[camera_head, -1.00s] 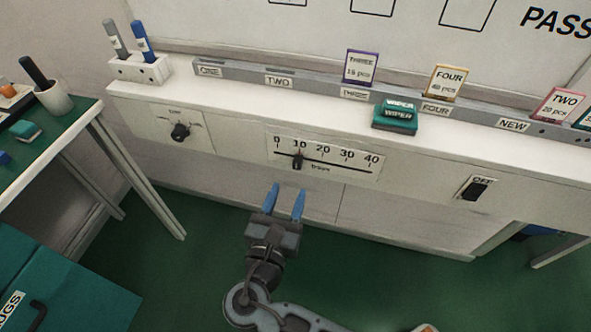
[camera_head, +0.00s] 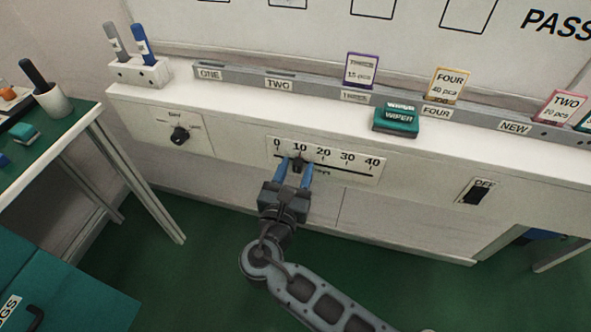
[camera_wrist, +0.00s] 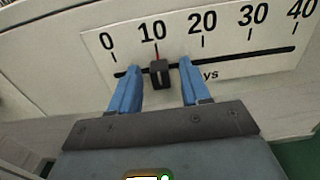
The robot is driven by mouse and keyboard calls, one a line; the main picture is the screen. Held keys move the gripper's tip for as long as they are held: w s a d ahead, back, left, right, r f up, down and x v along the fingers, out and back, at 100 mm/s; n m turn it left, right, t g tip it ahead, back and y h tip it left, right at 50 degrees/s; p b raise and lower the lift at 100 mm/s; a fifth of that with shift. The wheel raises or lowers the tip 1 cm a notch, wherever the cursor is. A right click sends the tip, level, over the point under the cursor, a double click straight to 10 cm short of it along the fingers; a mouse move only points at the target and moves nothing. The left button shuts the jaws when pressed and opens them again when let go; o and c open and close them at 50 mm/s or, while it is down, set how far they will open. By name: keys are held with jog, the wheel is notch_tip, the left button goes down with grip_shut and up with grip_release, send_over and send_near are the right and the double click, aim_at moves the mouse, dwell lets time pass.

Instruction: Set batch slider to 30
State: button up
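The batch slider's scale plate (camera_head: 345,163) is on the white front panel, marked 0 to 40. Its black knob (camera_head: 298,165) stands at about 10; the knob (camera_wrist: 160,74) also shows in the wrist view, with a red pointer line just under the 10. My gripper (camera_head: 295,166) is at the plate with its blue fingers open, one on each side of the knob. In the wrist view my gripper (camera_wrist: 159,74) shows gaps between the knob and both fingers, the wider one on the right. Finger contact with the panel cannot be told.
A rotary dial (camera_head: 180,135) is left of the slider and an OFF switch (camera_head: 476,191) is to the right. A green wiper (camera_head: 396,118) lies on the ledge above. The plate right of the knob is clear.

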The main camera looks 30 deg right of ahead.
aim_at(345, 170)
grip_shut()
dwell(0.4)
jog(key=s+d+p, duration=0.2)
jog(key=s+d, duration=0.1)
jog(key=s+d+p, duration=0.2)
jog(key=s+d, duration=0.1)
jog(key=shift+s+d+r+p, duration=0.1)
jog(key=shift+s+d+p, duration=0.15)
jog(key=shift+p, duration=0.15)
jog(key=shift+s+d, duration=0.3)
grip_release()
